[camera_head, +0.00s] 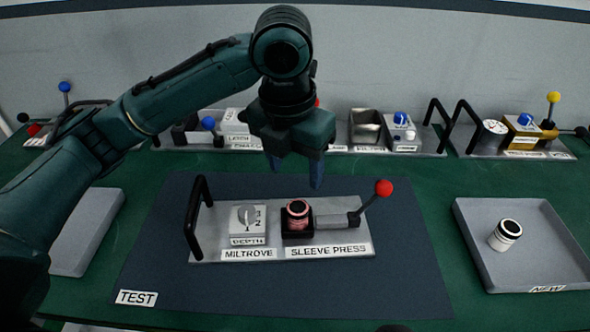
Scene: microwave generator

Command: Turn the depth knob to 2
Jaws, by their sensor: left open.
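The depth knob (247,217) is a grey dial on a light block labelled DEPTH, with a 2 visible at its right side. Its exact pointer setting is too small to tell. It sits on the left part of the MILTROVE sleeve press plate (270,243), on the dark TEST mat (385,285). My left gripper (296,178) is open and empty, pointing down above and behind the press, apart from the knob and to its right. My right gripper is not in view.
A black handle (193,220) stands left of the knob. A red-and-black sleeve part (297,216) and a red-balled lever (383,188) are to its right. A grey NEW tray (470,235) holds a white-and-black part (505,235). More devices line the back.

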